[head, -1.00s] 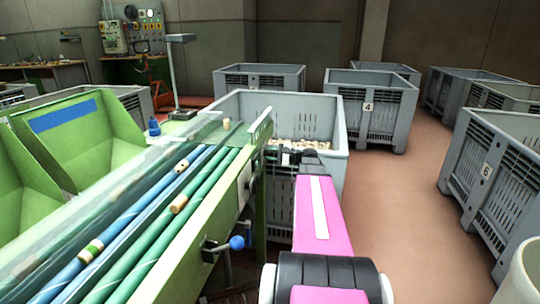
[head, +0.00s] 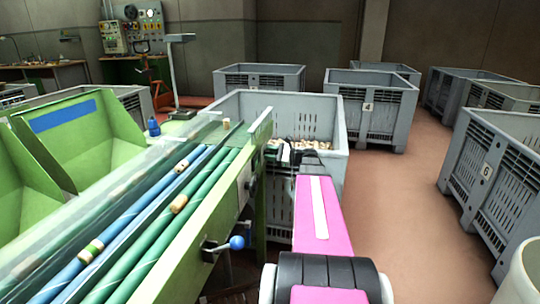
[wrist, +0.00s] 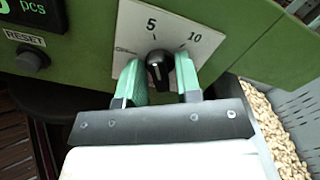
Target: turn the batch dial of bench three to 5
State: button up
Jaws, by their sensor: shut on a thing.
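The black batch dial (wrist: 157,70) sits on a white plate (wrist: 128,38) marked 5 and 10 on the green bench panel. My gripper (wrist: 158,78) has its green fingers on either side of the dial and is shut on it. The dial's narrow end points up in the wrist view, near the 5 mark; the exact reading is hard to tell. In the head view the gripper (head: 291,152) is a dark shape beside the bench's right side, its fingers not clear.
A RESET button (wrist: 27,58) and a green pcs display (wrist: 30,8) are left of the dial. A blue ball handle (head: 237,242) sticks out lower on the bench. A grey crate of corks (head: 240,103) stands behind the gripper. Floor to the right is open, with crate 6 (head: 483,200) beyond.

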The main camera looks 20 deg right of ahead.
dwell(0.3)
jog(key=o, duration=0.6)
jog(key=v, duration=1.1)
